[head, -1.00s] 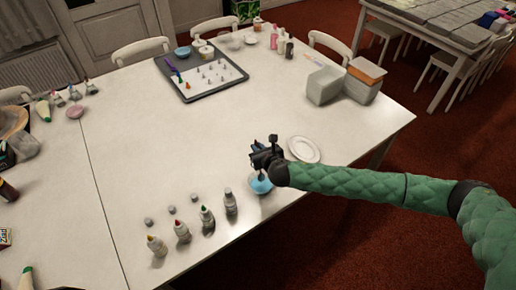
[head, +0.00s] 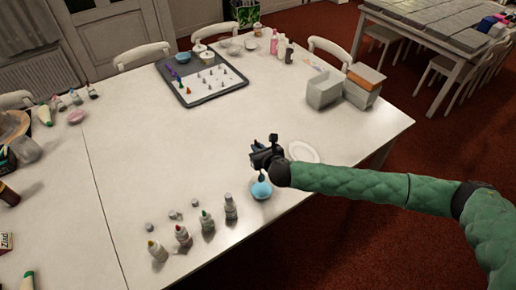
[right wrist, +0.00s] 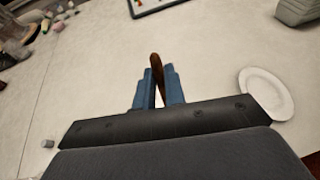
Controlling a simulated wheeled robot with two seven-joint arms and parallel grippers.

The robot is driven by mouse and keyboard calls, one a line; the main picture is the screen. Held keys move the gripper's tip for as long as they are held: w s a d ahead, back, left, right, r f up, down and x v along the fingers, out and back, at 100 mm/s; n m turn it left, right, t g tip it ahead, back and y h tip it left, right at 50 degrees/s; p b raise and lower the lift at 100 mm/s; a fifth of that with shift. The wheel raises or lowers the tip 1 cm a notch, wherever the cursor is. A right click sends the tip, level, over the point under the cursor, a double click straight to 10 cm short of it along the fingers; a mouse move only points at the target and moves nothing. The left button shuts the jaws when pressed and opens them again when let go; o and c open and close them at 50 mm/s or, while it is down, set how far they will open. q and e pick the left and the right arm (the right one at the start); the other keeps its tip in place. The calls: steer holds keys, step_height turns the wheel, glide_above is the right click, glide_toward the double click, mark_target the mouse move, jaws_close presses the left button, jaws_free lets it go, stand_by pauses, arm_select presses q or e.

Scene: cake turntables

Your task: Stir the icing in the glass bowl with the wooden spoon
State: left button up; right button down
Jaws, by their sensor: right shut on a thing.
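The bowl of blue icing (head: 261,190) stands near the table's front edge, right of a row of bottles. My right gripper (head: 258,163) is just above and behind the bowl in the head view. In the right wrist view its two blue fingers (right wrist: 159,88) are shut on the brown wooden spoon (right wrist: 156,64), whose handle sticks up between them. The spoon's lower end is hidden, so I cannot tell how deep it sits in the icing. The bowl does not show in the right wrist view. My left gripper is not in view.
A white plate (head: 303,152) lies right of the gripper, partly behind my arm. Several bottles (head: 207,221) stand left of the bowl, with small caps behind them. A dark tray (head: 215,95) and grey boxes (head: 323,88) are farther back. The middle of the table is clear.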

stand_by(0.4)
steer(key=shift+r, duration=2.55)
